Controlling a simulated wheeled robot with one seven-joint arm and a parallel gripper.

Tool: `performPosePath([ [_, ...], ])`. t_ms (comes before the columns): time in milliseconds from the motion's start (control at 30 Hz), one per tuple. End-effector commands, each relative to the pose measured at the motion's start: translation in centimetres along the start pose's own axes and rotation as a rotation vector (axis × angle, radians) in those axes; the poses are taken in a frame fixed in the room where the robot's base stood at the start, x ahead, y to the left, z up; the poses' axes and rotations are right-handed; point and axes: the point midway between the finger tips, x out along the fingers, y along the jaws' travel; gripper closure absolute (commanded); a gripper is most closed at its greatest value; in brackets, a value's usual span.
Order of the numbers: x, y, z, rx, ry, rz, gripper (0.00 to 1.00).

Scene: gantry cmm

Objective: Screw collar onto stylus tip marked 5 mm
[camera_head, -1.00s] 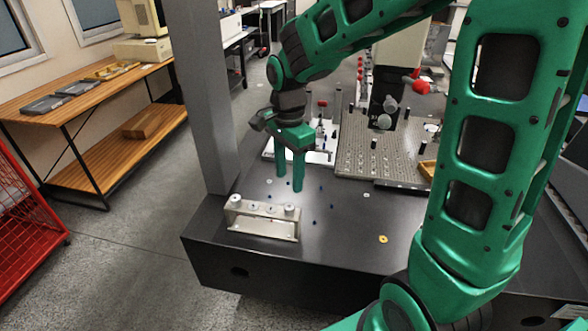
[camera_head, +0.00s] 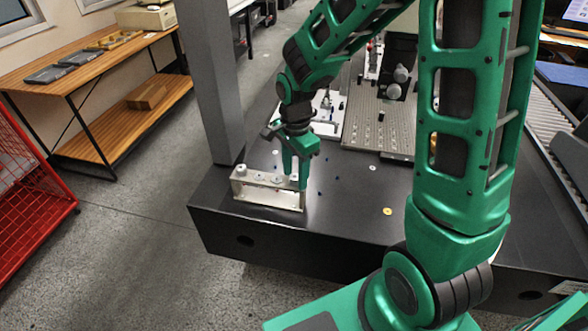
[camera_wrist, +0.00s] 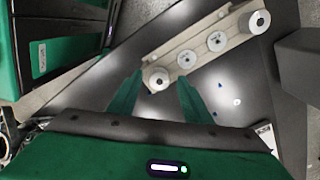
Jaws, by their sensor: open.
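A pale rack (camera_head: 254,189) stands at the front left of the dark table, with several white round pieces along its top. In the wrist view the rack (camera_wrist: 172,49) runs diagonally. Two flatter discs (camera_wrist: 217,41) (camera_wrist: 186,59) lie between. My gripper (camera_head: 295,183) points down at the rack's right end. Its open fingers (camera_wrist: 160,84) lie either side of the near-end piece; contact is unclear. I cannot read a 5 mm mark.
A yellow ring (camera_head: 387,211) lies on the dark table (camera_head: 340,225) to the right. Small blue bits and pale discs are scattered behind the rack. A grey perforated plate (camera_head: 372,128) stands further back.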

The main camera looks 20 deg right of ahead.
Motion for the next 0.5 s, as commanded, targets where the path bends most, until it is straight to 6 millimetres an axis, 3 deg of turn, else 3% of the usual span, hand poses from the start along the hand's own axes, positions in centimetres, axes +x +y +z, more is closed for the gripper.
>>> performPosePath([
  [67,-0.01,0.0,-0.01,0.0,0.0,0.0,0.55],
  [100,-0.01,0.0,-0.01,0.0,0.0,0.0,0.6],
  [267,-0.03,-0.01,-0.01,0.0,0.0,0.0,0.98],
  [500,-0.05,-0.06,-0.02,0.021,0.0,-0.001,0.99],
])
